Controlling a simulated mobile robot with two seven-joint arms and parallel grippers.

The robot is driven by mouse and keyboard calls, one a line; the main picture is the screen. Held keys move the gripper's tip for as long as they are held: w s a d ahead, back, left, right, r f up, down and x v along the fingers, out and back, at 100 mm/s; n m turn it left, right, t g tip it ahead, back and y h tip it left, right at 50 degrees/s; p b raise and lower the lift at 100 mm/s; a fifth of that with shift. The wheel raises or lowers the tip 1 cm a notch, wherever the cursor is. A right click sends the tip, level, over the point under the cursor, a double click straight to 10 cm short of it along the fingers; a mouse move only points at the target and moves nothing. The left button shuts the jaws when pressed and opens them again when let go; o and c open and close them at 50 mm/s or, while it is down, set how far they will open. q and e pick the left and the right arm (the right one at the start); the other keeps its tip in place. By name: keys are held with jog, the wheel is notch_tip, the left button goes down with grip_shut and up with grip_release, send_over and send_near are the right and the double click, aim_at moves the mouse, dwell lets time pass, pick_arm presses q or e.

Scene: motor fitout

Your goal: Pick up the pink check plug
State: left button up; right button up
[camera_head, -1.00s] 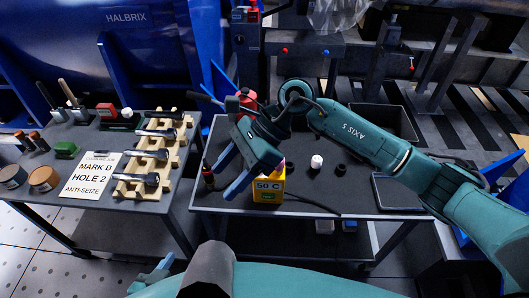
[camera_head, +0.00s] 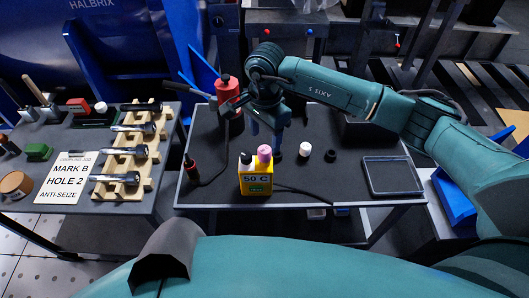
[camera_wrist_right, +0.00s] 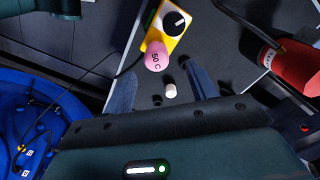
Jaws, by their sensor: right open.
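The pink check plug (camera_head: 264,153) is seated upright in the top of a yellow block (camera_head: 257,187) marked "50 C", beside a black knob, on the middle table. In the right wrist view the pink plug (camera_wrist_right: 155,57) also reads "50 C", beyond the gripper's fingers. My right gripper (camera_head: 266,138) is open and empty, pointing down, behind and above the yellow block. In the right wrist view its open fingers (camera_wrist_right: 161,85) stand apart, with a white-topped cylinder (camera_wrist_right: 170,91) showing between them. My left gripper is not in view.
The white-topped cylinder (camera_head: 305,149) and a small black piece (camera_head: 330,155) stand right of the block. An empty tray (camera_head: 392,177) lies right. The left table holds flashlight-like tools on a wooden rack (camera_head: 150,150).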

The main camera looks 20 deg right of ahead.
aim_at(264, 149)
jog(key=f, duration=0.5)
jog(key=shift+s+a+p, duration=0.15)
jog(key=shift+s+p, duration=0.1)
jog(key=shift+p, duration=0.05)
jog(key=shift+c, duration=0.3)
jog(key=c, duration=1)
